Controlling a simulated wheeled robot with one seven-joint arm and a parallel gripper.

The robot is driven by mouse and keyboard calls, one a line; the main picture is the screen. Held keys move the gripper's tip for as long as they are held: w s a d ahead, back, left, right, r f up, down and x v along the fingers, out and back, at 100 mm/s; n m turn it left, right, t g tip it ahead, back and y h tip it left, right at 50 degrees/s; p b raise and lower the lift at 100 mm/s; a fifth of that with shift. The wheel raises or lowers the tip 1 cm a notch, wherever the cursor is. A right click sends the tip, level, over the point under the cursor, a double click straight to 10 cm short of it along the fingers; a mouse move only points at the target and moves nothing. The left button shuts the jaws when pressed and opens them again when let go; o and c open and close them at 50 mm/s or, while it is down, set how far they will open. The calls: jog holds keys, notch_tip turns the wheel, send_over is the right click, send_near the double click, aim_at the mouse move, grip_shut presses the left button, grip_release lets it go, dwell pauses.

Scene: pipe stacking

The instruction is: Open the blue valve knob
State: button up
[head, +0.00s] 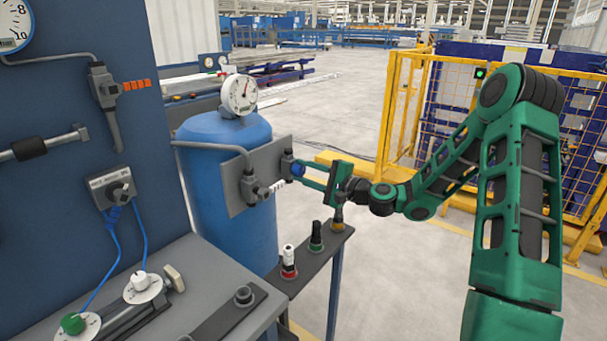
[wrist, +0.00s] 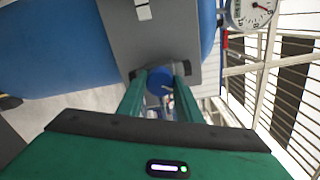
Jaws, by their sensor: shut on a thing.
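The blue valve knob (head: 298,169) sits on the right end of a grey plate (head: 228,190) fixed to the front of a blue tank (head: 215,138). My gripper (head: 302,174) reaches it from the right, its green fingers on either side of the knob. In the wrist view the blue knob (wrist: 159,80) shows between the two green fingertips (wrist: 160,86), with the grey plate behind it. My gripper is shut on the knob. The knob's turn angle cannot be read.
A pressure gauge (head: 239,95) tops the tank. A narrow stand (head: 312,255) with several coloured buttons is below my gripper. A grey bench (head: 200,275) with dials is at the lower left. A yellow fence (head: 392,110) stands behind my arm.

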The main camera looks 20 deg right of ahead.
jog(key=n, duration=0.5)
jog(key=shift+d+f, duration=0.1)
jog(key=shift+f+n, duration=0.1)
jog(key=shift+n, duration=0.9)
jog(key=o, duration=1)
jog(key=shift+f, duration=0.1)
jog(key=shift+o, duration=0.2)
jog(key=v, duration=1)
jog(key=shift+s+d, duration=0.15)
jog(key=shift+s, duration=0.15)
